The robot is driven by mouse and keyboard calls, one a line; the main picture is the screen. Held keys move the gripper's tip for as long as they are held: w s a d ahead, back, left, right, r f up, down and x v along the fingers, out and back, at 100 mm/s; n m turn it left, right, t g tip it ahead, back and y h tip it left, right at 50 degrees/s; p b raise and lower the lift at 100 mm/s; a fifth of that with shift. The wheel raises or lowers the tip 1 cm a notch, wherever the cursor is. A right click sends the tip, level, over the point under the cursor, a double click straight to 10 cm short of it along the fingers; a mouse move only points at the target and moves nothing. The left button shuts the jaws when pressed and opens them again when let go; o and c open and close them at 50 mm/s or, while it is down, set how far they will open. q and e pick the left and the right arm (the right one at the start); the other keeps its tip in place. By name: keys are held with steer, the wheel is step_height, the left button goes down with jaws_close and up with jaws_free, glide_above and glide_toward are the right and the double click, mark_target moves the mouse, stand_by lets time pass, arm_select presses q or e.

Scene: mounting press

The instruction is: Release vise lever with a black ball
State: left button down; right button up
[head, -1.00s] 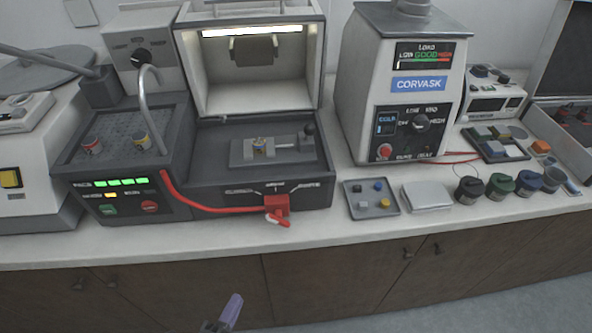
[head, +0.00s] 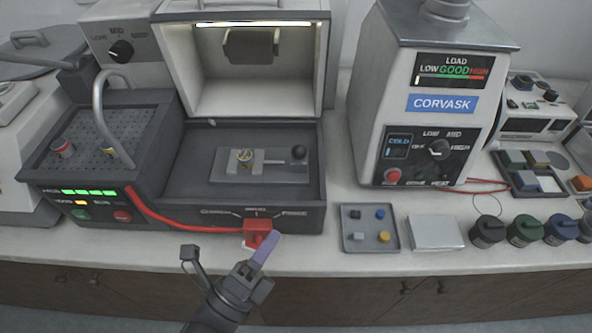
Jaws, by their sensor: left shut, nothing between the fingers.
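The vise (head: 262,174) is a flat grey block inside the open chamber of the press. Its lever ends in a black ball (head: 298,152) at the right side of the vise. My left gripper (head: 268,247) is shut and empty. Its purple fingertips appear at the front of the press, by the red selector, below the vise and apart from the ball. Whether the fingertips touch the red selector I cannot tell. My right gripper is not in view.
A red selector (head: 258,232) sits on the press front edge. A curved grey tube (head: 108,118) stands at left. A small parts tray (head: 349,246), a white pad (head: 436,232) and the CORVASK unit (head: 395,95) stand at right. The chamber is open toward me.

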mark_target(299, 154)
arm_select(q)
steer(key=shift+w+a+r+p+x, duration=0.15)
steer(key=shift+w+a+x, duration=0.2)
steer(key=shift+x, duration=1.45)
steer(key=shift+w+a+p+x, duration=0.1)
steer(key=shift+a+x, duration=0.3)
steer(key=shift+x, duration=1.45)
steer(key=shift+w+a+r+p+x, duration=0.15)
steer(key=shift+w+a+x, duration=0.2)
steer(key=shift+x, duration=1.45)
steer(key=shift+s, duration=0.1)
